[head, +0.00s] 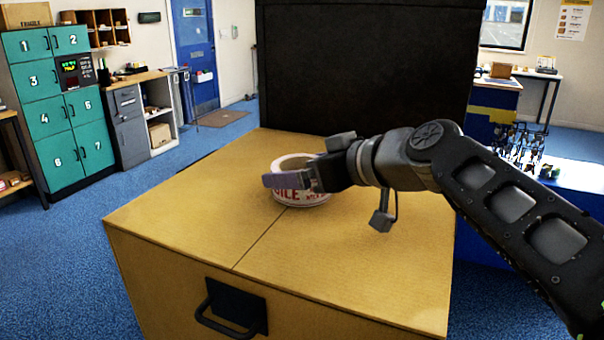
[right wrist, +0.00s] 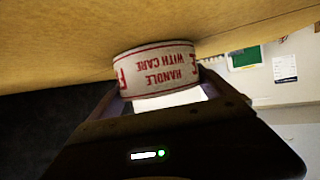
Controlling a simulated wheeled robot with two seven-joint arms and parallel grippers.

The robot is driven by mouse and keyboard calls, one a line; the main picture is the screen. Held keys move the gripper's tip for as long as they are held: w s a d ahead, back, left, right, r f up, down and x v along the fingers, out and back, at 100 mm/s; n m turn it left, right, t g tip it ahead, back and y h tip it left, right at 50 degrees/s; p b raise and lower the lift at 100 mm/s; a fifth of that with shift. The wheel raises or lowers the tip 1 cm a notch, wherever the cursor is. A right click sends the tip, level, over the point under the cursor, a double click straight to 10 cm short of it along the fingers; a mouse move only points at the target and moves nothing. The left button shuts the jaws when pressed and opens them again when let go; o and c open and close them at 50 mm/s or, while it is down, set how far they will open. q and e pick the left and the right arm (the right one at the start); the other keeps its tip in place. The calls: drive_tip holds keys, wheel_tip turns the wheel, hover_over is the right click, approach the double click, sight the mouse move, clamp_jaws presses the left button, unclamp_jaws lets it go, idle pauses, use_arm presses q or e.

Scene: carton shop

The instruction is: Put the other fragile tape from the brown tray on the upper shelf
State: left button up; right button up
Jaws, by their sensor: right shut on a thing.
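The fragile tape (head: 300,199) is a white roll with red lettering, on or just above the yellow-brown top of a large box (head: 360,262). My right gripper (head: 304,170) comes in from the right and is shut on the roll, with one finger across its near side. In the right wrist view the tape (right wrist: 158,72) sits between the fingers, its "HANDLE WITH CARE" print upside down, close against the brown surface. I cannot tell whether it touches. My left gripper is not in view. I cannot make out a brown tray or the upper shelf for certain.
A tall black panel (head: 365,65) stands behind the box top. The box has a black handle (head: 232,308) on its front. The rest of its top is clear. Teal numbered lockers (head: 55,100) stand far left. A blue bench with small items (head: 520,150) is at the right.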

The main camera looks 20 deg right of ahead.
wheel_tip(320, 180, up, 10)
drive_tip(key=shift+p, duration=0.5)
idle(0.5)
